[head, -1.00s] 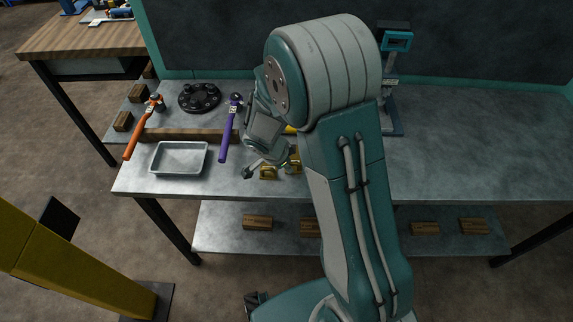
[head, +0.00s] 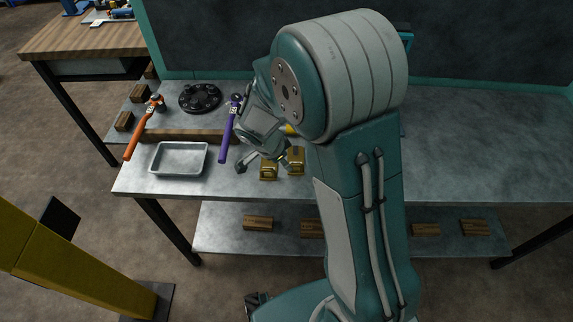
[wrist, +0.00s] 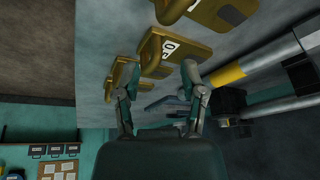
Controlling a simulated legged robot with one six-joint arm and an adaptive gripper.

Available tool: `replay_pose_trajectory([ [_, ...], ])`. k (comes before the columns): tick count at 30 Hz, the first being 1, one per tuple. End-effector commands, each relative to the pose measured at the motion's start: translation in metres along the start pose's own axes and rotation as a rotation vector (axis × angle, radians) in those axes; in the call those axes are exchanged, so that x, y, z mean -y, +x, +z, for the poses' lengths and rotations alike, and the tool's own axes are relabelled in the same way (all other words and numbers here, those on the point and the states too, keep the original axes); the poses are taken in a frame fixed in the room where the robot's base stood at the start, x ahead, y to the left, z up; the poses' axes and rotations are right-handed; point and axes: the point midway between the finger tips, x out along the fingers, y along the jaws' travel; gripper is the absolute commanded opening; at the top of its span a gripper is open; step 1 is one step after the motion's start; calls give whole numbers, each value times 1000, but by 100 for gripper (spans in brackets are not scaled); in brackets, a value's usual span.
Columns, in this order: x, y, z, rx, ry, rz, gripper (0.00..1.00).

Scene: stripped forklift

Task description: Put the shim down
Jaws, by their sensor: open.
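Several small brass-coloured pieces lie on the grey bench, and I cannot tell for certain which is the shim. In the head view one brass piece (head: 268,172) is below my gripper (head: 263,162) and another brass piece (head: 296,160) is just right of it. In the wrist view my gripper (wrist: 157,88) is open, its two fingers spread apart. A labelled brass piece (wrist: 165,48) shows beyond and between the fingertips. A smaller brass piece (wrist: 122,76) is by the left finger, and part of a third (wrist: 200,8) is at the top edge. I see nothing clamped in the fingers.
A grey metal tray (head: 179,174) stands left of my gripper. The right part of the bench (head: 470,150) is clear.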

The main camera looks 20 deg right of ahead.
Motion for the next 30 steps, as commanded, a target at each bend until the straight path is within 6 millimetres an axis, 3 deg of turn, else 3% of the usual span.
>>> replay_pose_trajectory([
  [3, 1, -28, 0, 0, 0, -5, 53],
  [9, 1, -62, 0, 0, 0, -3, 53],
  [17, -3, -83, -4, 7, -21, -7, 53],
  [30, -72, -165, -49, 87, -455, -158, 53],
])
